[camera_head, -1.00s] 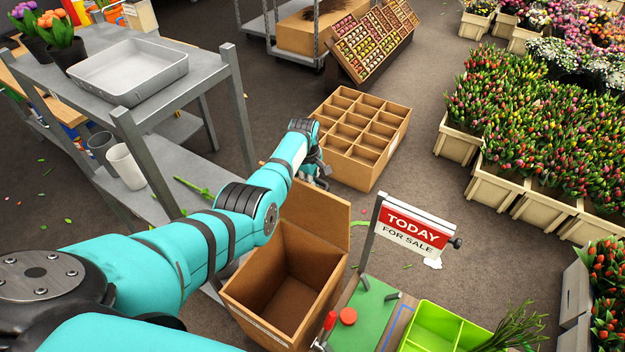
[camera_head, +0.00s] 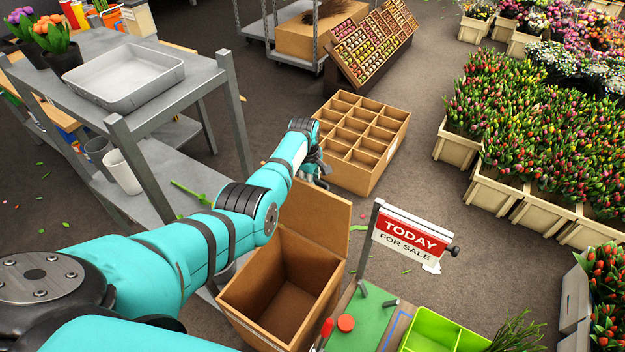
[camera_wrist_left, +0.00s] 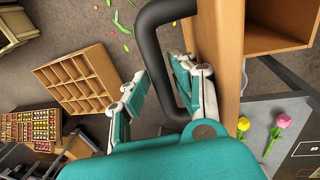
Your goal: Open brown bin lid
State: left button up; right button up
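The brown bin (camera_head: 243,322) stands on the floor at the lower middle of the head view, its empty inside showing. Its lid (camera_head: 322,218) is raised at the far side, standing roughly upright. My left gripper (camera_head: 316,168) is behind the lid's upper edge, partly hidden by my arm. In the left wrist view, the lid's dark handle (camera_wrist_left: 155,70) passes between the spread fingers of my left gripper (camera_wrist_left: 152,82). The fingers look apart from the bar; contact is not clear. My right gripper is not in view.
A divided cardboard box (camera_head: 360,140) stands just beyond the lid. A sign (camera_head: 410,238), a green mat (camera_head: 360,325) and a green crate (camera_head: 440,335) are right of the bin. A grey metal table (camera_head: 185,88) stands at left. Floor between the divided box and tulip crates is clear.

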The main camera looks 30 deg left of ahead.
pick_arm(q)
jog(key=shift+f, duration=0.2)
notch_tip(320, 180, up, 12)
jog(key=s, duration=0.2)
jog(key=shift+s, duration=0.15)
dwell(0.6)
